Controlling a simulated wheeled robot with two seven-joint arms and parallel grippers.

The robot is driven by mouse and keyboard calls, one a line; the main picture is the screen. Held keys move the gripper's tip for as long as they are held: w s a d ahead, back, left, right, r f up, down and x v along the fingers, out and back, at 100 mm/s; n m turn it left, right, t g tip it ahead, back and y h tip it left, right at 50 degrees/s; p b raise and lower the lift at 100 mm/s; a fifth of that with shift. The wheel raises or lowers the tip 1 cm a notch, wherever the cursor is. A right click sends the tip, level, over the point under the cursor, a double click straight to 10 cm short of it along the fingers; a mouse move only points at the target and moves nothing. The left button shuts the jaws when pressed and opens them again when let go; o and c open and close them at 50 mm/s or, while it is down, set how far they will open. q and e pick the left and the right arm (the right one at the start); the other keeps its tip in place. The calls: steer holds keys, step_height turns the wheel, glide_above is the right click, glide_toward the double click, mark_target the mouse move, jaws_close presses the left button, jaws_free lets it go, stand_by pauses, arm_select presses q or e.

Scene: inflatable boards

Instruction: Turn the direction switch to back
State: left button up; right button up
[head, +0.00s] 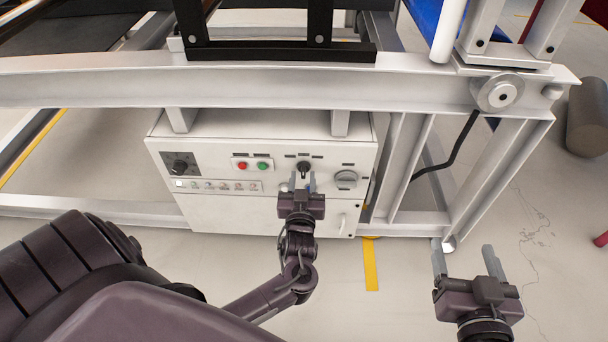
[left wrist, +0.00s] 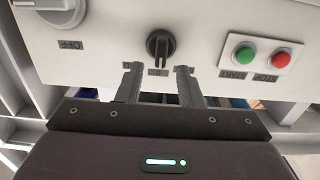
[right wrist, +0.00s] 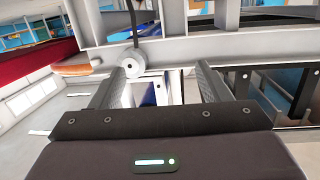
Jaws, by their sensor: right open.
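The direction switch is a black rotary knob (head: 304,167) on the front of the white control box (head: 255,206). In the left wrist view, which looks upside down, the knob (left wrist: 160,45) has its grip bar roughly upright, with small dark labels beside it. My left gripper (head: 303,182) is open just in front of the knob. Its fingertips (left wrist: 158,70) stand either side of the knob's line, and I see no clear contact. My right gripper (head: 468,258) is open and empty, off to the right of the box above the floor.
Red (head: 242,166) and green (head: 262,166) buttons sit left of the knob. A large grey rotary switch (head: 346,179), labelled OFF in the left wrist view, sits to its right. A black dial (head: 180,165) is at the box's left. A white frame beam (head: 420,88) runs above the box.

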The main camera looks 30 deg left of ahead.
mark_target(304, 171)
arm_select(q)
steer(key=shift+x, duration=1.3)
arm_select(e)
steer(key=shift+w+r+t+y, duration=0.25)
steer(key=shift+r+t, duration=0.35)
steer(key=shift+r, duration=0.6)
steer(key=shift+w+r+t+y, duration=0.2)
steer(key=shift+r+t, duration=0.4)
steer(key=shift+r, duration=0.6)
arm_select(q)
steer(key=c, duration=0.6)
